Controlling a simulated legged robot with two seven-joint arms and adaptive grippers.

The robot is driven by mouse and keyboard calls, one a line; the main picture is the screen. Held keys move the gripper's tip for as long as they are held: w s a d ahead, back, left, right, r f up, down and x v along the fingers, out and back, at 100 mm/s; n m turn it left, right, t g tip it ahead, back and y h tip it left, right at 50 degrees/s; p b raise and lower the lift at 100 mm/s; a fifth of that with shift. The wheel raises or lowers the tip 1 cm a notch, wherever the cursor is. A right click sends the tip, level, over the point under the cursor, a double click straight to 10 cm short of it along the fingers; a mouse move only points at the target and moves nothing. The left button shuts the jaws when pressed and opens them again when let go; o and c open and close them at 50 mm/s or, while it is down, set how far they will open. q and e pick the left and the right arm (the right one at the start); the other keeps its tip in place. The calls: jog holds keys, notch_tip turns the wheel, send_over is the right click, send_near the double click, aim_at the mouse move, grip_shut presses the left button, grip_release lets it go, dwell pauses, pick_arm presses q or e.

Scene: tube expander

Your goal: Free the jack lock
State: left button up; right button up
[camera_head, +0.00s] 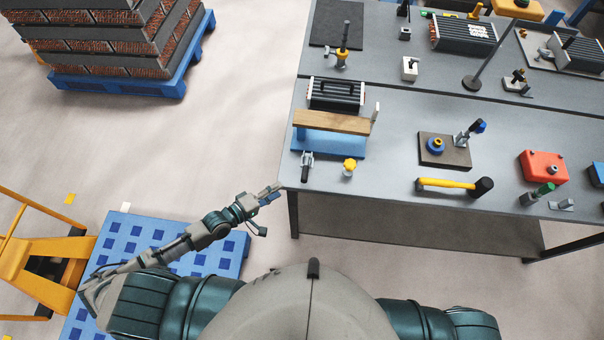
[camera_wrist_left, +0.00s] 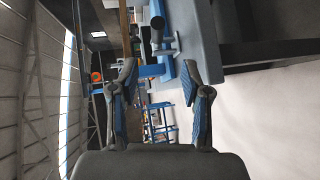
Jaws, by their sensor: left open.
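A small grey clamp with a black handle (camera_head: 307,162) stands at the table's front left corner, by the blue base (camera_head: 345,144) of a fixture. I take it for the jack lock, but cannot be sure. A black-ended handle (camera_wrist_left: 157,24) on a grey mount shows at the top middle of the left wrist view, beyond the fingers, and seems to be the same part. My left gripper (camera_head: 268,205) is open and empty, just left of the table's front left corner, apart from the clamp. Its spread fingers show in the left wrist view (camera_wrist_left: 160,105). My right gripper is out of view.
A yellow knob (camera_head: 349,167) stands right of the clamp. A finned block (camera_head: 336,94) and wooden bar (camera_head: 331,122) are at the fixture. A yellow-handled hammer (camera_head: 450,186) lies on the grey table (camera_head: 390,165). Blue pallet (camera_head: 225,252) and yellow frame (camera_head: 40,255) flank my left arm.

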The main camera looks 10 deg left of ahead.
aim_at(306, 176)
pick_arm(q)
jog(key=x, duration=0.8)
jog(key=d+x, duration=0.1)
jog(key=x, duration=0.3)
jog(key=shift+s+r, duration=0.25)
jog(key=shift+s, duration=0.15)
jog(key=shift+w+f, duration=0.15)
jog(key=shift+w, duration=0.2)
jog(key=shift+a, duration=0.35)
jog(key=shift+d, duration=0.15)
jog(key=c, duration=0.7)
jog(key=shift+d, duration=0.15)
grip_shut()
jog(key=shift+s+d, duration=0.1)
